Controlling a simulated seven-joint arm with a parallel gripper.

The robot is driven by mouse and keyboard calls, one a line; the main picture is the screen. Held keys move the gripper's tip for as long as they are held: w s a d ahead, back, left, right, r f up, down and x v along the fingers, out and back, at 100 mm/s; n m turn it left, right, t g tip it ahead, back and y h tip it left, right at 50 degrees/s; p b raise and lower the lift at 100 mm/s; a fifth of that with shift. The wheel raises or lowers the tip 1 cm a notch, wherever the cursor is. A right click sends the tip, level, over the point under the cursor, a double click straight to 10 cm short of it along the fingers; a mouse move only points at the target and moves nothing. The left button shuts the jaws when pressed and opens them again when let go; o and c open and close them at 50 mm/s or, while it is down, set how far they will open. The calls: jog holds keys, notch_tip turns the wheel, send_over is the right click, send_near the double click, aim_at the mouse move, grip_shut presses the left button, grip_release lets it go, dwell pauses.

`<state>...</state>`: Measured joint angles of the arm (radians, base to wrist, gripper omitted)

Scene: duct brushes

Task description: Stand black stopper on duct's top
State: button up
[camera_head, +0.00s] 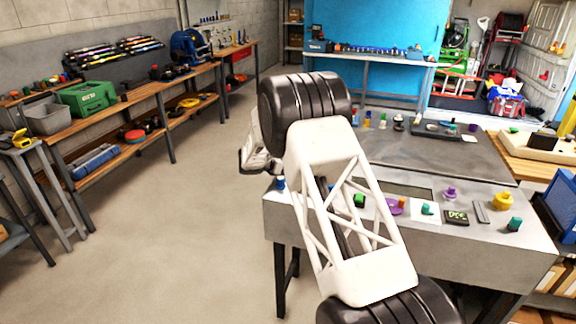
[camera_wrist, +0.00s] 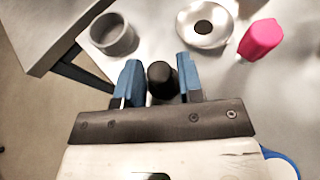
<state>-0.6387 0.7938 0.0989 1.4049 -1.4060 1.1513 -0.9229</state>
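In the wrist view my gripper (camera_wrist: 160,75) has two blue fingers, one on each side of a dark black stopper (camera_wrist: 162,78). A grey round hollow cylinder (camera_wrist: 113,36), perhaps the duct, stands ahead and to the left of the fingers, apart from the stopper. Its open end faces up. In the head view my arm hides the fingers and the stopper.
A white disc with a dark centre (camera_wrist: 205,22) and a pink block (camera_wrist: 262,40) are ahead to the right. The grey workbench (camera_head: 440,160) has several small coloured items along its front. Its left edge is near my gripper, with open floor beyond.

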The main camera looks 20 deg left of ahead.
jog(key=shift+o, duration=1.1)
jog(key=shift+r, duration=0.15)
jog(key=v, duration=1.2)
